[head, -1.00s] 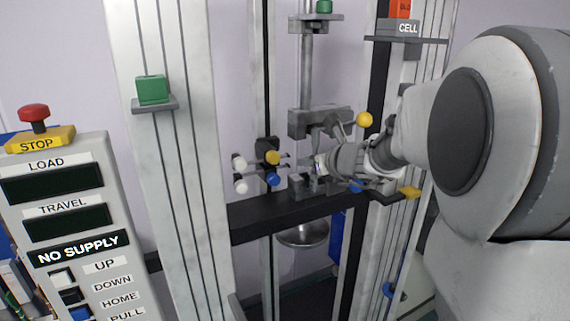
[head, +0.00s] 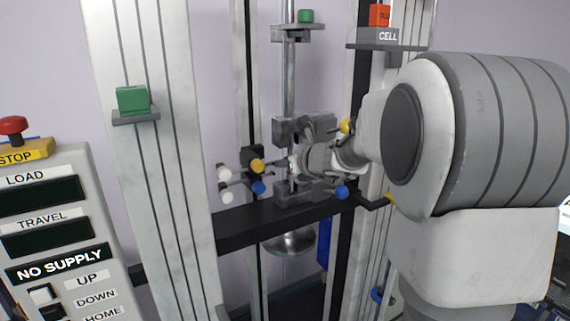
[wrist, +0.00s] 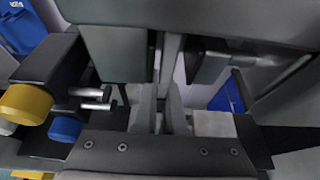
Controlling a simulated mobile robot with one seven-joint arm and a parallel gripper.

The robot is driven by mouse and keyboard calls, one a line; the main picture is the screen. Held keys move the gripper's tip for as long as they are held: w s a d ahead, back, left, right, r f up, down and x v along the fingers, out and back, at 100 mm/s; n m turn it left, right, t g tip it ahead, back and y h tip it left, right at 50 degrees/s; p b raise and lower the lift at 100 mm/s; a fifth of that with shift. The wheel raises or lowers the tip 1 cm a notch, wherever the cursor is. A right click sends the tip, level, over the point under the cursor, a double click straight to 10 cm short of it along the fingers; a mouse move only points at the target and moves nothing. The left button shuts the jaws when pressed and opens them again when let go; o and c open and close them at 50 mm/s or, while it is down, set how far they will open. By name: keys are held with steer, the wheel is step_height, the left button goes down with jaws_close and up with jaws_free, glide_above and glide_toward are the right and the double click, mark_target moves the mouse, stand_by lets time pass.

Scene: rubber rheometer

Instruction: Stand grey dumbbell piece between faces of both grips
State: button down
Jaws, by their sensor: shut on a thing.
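The upper grip (head: 287,131) and the lower grip (head: 313,196) of the frame stand one above the other with a gap between them. My gripper (head: 295,167) reaches in from the right and sits in that gap. It is shut on the grey dumbbell piece (head: 291,185), a thin upright strip whose lower part shows just below the fingertips, by the lower grip. The fingers hide much of the piece. In the wrist view the grips' dark jaws stand close on both sides of a narrow grey strip; whether they touch it I cannot tell.
Rods with white, yellow (head: 257,165) and blue (head: 259,187) ends stick out left of the grips. A black crossbeam (head: 240,227) runs below. Pale columns (head: 170,200) flank the space. The control panel (head: 55,215) reads NO SUPPLY at the left.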

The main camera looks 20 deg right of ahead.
steer(key=shift+f+b, duration=0.25)
steer(key=shift+b, duration=0.1)
stand_by(0.3)
steer(key=c, duration=0.9)
jaws_free()
steer(key=shift+s+r, duration=0.1)
